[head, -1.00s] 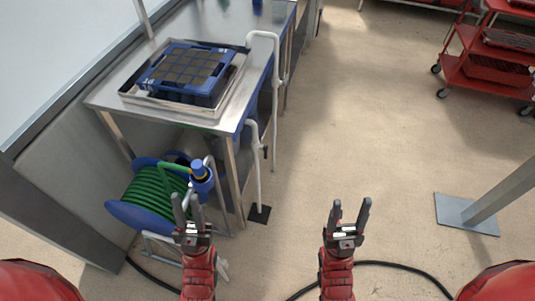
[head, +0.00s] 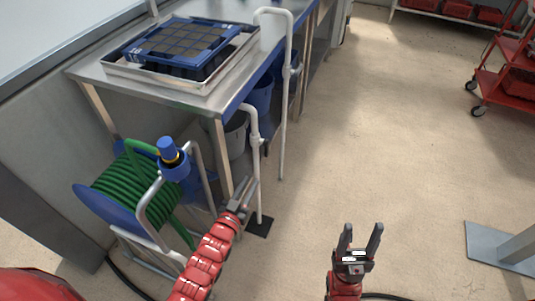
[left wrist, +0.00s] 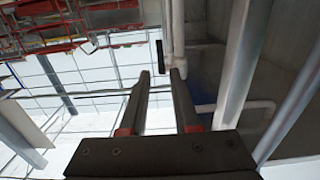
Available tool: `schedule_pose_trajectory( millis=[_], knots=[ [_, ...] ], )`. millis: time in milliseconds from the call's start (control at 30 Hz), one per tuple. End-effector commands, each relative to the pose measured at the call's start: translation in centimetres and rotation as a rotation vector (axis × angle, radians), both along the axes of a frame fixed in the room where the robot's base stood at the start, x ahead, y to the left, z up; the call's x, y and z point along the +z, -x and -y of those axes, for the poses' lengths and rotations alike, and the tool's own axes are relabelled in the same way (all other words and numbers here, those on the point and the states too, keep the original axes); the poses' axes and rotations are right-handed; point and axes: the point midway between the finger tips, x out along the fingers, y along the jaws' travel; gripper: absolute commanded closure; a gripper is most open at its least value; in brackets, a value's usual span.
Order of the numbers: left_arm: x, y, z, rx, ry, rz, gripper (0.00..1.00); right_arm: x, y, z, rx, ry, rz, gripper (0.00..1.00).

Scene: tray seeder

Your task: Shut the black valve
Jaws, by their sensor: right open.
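The black valve (head: 264,147) is a small dark lever on a white standpipe (head: 257,125) beside the steel bench. In the left wrist view, the black lever (left wrist: 159,57) sticks out beside the white pipe (left wrist: 174,35), just past the fingertips. My left gripper (head: 248,188) is at the pipe, below the valve in the head view. In the left wrist view its fingers (left wrist: 161,75) are apart with nothing between them. Whether they touch the pipe cannot be told. My right gripper (head: 360,236) is open and empty over the floor at the lower right.
The steel bench (head: 85,73) carries a metal tray with a blue seed tray (head: 190,40). A green hose reel (head: 130,185) stands left of my left arm. A taller white pipe (head: 285,120) rises behind the valve.

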Motion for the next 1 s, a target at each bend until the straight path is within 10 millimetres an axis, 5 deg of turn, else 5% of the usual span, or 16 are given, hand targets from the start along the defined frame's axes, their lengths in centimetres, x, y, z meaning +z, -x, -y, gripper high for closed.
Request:
schedule_pose_trajectory(
  millis=[533, 1000],
  knots=[
    [0.3, -11.4, 4.0, -0.003, 0.003, 0.009, 0.7, -1.5, 0.0, 0.0, 0.0, 0.0, 0.0, 0.44],
    [0.1, -14.2, 4.7, -0.001, 0.001, 0.004, 0.7, -2.0, 0.0, 0.0, 0.0, 0.0, 0.0, 0.44]
  ],
)
